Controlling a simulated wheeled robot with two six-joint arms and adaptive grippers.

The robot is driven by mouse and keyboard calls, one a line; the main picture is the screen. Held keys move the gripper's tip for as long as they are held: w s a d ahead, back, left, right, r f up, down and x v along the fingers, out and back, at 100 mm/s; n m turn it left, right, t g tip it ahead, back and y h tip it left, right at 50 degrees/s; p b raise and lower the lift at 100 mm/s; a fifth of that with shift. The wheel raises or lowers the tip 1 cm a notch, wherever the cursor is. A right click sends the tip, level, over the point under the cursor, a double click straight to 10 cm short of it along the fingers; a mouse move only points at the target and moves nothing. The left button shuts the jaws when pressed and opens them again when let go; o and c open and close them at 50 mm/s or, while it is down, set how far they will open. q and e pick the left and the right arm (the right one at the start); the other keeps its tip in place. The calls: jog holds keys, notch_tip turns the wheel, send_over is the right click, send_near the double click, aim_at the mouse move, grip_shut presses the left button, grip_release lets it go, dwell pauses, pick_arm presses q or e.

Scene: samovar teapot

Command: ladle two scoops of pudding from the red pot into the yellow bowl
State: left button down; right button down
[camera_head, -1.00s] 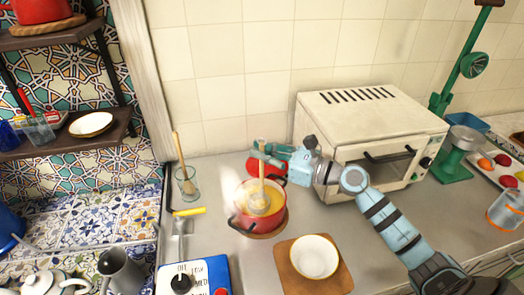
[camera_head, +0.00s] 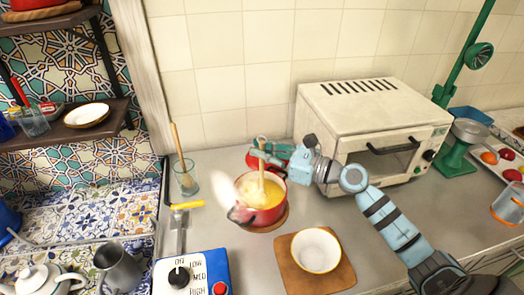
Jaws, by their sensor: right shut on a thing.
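The red pot (camera_head: 265,217) stands on a round wooden trivet and holds yellow pudding (camera_head: 272,190). A white bowl with a yellow rim (camera_head: 316,252) stands on a wooden board (camera_head: 335,277) to the right and in front of the pot. It looks empty. My left gripper is out of view.
A cream toaster oven (camera_head: 335,113) stands behind my right arm. A glass with a wooden utensil (camera_head: 186,180) and a yellow-handled spatula (camera_head: 180,225) are left of the pot. A blue hotplate control box (camera_head: 195,275) is in front. A red lid-like thing (camera_head: 268,148) lies behind the pot.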

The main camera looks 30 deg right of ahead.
notch_tip(320, 180, up, 11)
jog(key=p, duration=1)
jog(key=shift+r, duration=0.15)
